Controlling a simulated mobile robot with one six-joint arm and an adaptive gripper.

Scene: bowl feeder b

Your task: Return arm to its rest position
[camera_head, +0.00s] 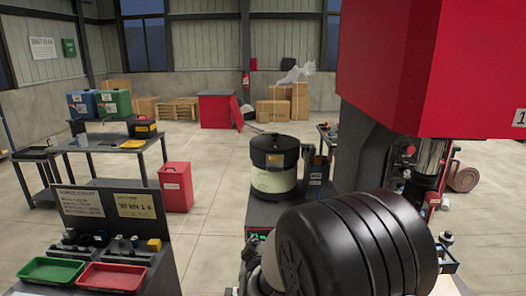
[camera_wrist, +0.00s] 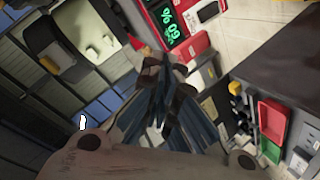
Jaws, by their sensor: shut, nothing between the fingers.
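My gripper (camera_wrist: 165,70) shows in the wrist view, its dark fingers together and empty. It hangs over the floor area between a red unit with a green digital display (camera_wrist: 172,24) and a dark table. In the head view, a large black rounded joint of my arm fills the lower right, and the gripper is hidden there. A cream bowl feeder with a black lid (camera_head: 274,165) stands on a dark stand behind my arm.
A dark bench with a green tray (camera_head: 47,270) and a red tray (camera_head: 110,276) stands at the lower left. A red bin (camera_head: 175,187) stands behind it. A big red machine housing (camera_head: 435,70) overhangs the right side. Floor between bench and feeder is clear.

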